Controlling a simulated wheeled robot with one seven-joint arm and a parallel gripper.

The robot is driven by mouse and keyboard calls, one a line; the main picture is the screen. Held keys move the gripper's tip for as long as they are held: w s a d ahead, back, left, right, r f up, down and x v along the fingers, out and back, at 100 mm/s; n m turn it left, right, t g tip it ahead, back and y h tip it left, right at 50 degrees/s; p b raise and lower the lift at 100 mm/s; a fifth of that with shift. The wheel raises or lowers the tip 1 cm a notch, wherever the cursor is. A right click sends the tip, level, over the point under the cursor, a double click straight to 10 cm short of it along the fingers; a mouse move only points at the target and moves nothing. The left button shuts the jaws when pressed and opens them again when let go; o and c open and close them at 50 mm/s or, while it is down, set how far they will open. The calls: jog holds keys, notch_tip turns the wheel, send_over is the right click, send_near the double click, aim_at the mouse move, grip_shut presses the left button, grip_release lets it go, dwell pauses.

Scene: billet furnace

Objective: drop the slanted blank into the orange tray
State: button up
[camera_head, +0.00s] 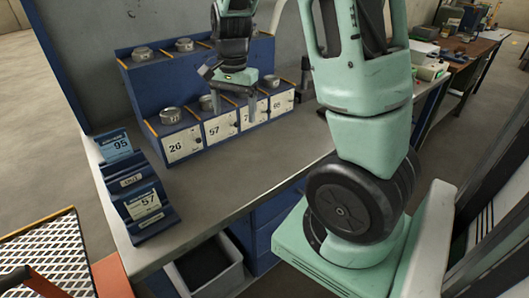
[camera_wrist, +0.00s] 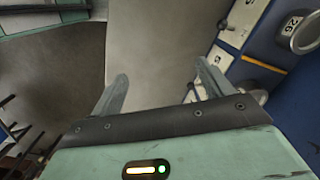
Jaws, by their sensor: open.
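Several round grey metal blanks sit on the blue stepped rack, among them one at the front left (camera_head: 170,115) and one at the upper left (camera_head: 142,54). I cannot tell which one is slanted. My gripper (camera_head: 237,96) is open and hangs in front of the rack, hiding part of its right side. In the wrist view, my gripper's two fingers (camera_wrist: 163,84) are apart with nothing between them. A blank (camera_wrist: 307,32) is cut off at the upper right of that view. An orange surface (camera_head: 112,277) shows at the lower left; I cannot tell whether it is the tray.
The blue rack carries white numbered labels such as 26 (camera_head: 183,145). A dark blue stepped stand (camera_head: 135,185) with cards is at the left end of the grey bench (camera_head: 215,200). A mesh-topped cart (camera_head: 45,258) is at lower left. The bench front is clear.

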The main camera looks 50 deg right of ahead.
jog(key=s+d+m, duration=0.2)
jog(key=d+m, duration=0.2)
jog(key=d, duration=0.5)
send_over(262, 151)
jog(key=shift+h, duration=0.3)
notch_tip(262, 151, down, 11)
jog(key=shift+w+d+f+p, duration=0.15)
jog(key=shift+f+p, duration=0.05)
jog(key=shift+p, duration=0.1)
jog(key=shift+f+p, duration=0.55)
jog(key=shift+f, duration=2.5)
jog(key=c, duration=1.4)
notch_tip(262, 151, up, 10)
jog(key=shift+r+b, duration=0.1)
jog(key=shift+b, duration=0.25)
jog(key=shift+c, duration=0.2)
